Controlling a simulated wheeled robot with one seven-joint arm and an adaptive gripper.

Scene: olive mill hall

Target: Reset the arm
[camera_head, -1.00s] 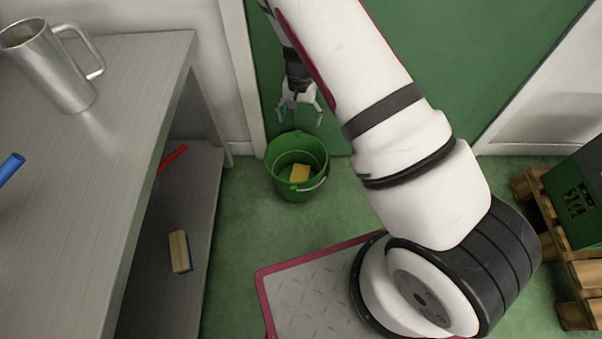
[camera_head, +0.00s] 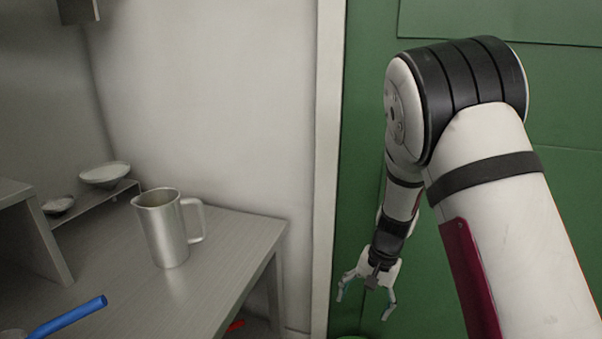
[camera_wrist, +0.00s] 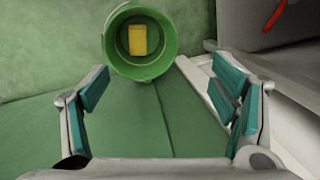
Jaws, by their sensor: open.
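My gripper (camera_head: 366,297) hangs at the end of my bent arm in front of the green door, right of the metal table. Its fingers are spread open and nothing is between them. In the wrist view my gripper (camera_wrist: 160,108) shows both teal-padded fingers wide apart. A green bucket (camera_wrist: 168,62) with a yellow block (camera_wrist: 138,40) inside stands on the green floor beyond the fingertips, apart from them. In the head view only a sliver of the bucket's rim shows at the bottom edge.
A metal pitcher (camera_head: 166,232) stands on the metal table (camera_head: 235,262) at left. A blue handle (camera_head: 68,317) juts up at the lower left. Two bowls sit on a raised shelf behind. A red handle (camera_wrist: 274,16) shows near the lower shelf. The green door (camera_head: 560,190) stands behind my arm.

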